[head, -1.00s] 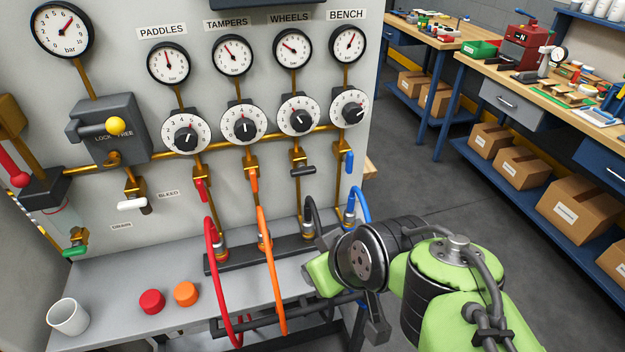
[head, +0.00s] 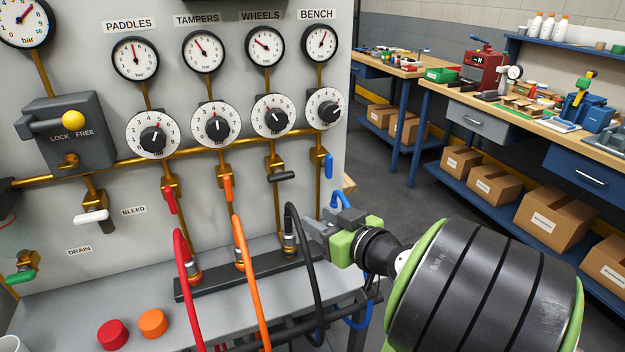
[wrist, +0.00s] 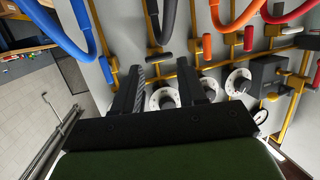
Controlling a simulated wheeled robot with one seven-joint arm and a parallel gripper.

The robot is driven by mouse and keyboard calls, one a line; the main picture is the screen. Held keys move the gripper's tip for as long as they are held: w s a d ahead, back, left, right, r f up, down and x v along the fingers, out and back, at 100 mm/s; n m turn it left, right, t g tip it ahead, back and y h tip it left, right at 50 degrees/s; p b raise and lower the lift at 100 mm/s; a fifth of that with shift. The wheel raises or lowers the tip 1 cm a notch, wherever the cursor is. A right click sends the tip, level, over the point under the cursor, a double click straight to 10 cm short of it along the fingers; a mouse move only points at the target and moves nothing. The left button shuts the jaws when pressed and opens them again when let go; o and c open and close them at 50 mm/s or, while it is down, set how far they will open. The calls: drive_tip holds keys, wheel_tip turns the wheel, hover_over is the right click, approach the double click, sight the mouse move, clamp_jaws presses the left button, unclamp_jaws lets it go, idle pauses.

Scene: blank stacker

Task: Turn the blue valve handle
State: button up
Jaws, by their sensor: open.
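The blue valve handle (head: 328,165) sits on the brass pipe at the right end of the panel, under the BENCH dial, and points along the pipe. In the wrist view the blue handle (wrist: 114,74) shows just left of my left finger. My gripper (head: 312,236) is below the handle in the head view, close to the black and blue hoses, with its jaws open. In the wrist view the gripper (wrist: 160,66) spreads its two dark fingers towards the panel, and I see nothing held between them. The blue hose (wrist: 65,38) runs at upper left.
The black handle (head: 281,176), orange handle (head: 228,188) and red handle (head: 170,200) stand on pipes to the left. The black hose (head: 299,250) and orange hose (head: 247,275) arch in front of the panel. Workbenches (head: 440,80) stand at right, with open floor between.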

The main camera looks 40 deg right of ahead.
drive_tip(key=s+d+r+m+t+h+b, duration=0.1)
drive_tip(key=s+d+m+t+h, duration=0.2)
drive_tip(key=d, duration=0.5)
drive_tip(key=h+p, duration=0.1)
drive_tip(key=p, duration=0.5)
approach(331, 166)
drive_tip(key=shift+g, duration=0.4)
drive_tip(key=x, duration=0.5)
drive_tip(key=r+x, duration=0.1)
drive_tip(key=x, duration=0.1)
drive_tip(key=shift+w, duration=0.25)
drive_tip(key=shift+w+d+f, duration=0.15)
drive_tip(key=shift+w, duration=0.4)
drive_tip(key=shift+c, duration=0.5)
clamp_jaws()
